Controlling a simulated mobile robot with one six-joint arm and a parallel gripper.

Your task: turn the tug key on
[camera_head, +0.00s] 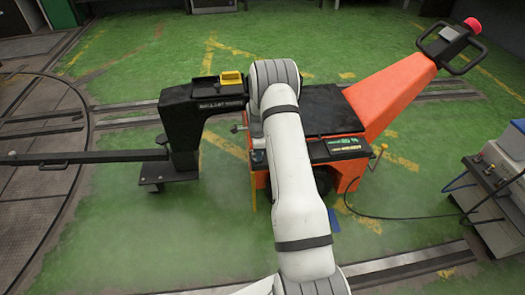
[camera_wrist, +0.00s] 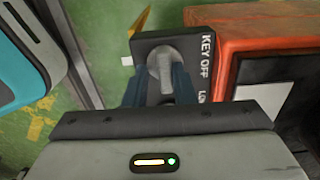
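The tug (camera_head: 375,100) is orange, with a black deck and a tiller rising to the right. In the wrist view its key switch is a dark square plate (camera_wrist: 190,45) lettered "KEY OFF", with a second label partly hidden. A grey key knob (camera_wrist: 160,62) stands at its middle. My gripper (camera_wrist: 160,78) has its two dark blue fingers on either side of the knob. I cannot tell whether the fingers press on it. In the head view my white arm reaches over the tug's near side and hides the key.
A black hitch arm with a yellow block (camera_head: 231,78) stands left of the tug, joined to a long bar (camera_head: 85,157). A grey charging cabinet (camera_head: 495,180) with cables stands at the right. Rails (camera_head: 440,258) cross the green floor. The turntable edge lies at the left.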

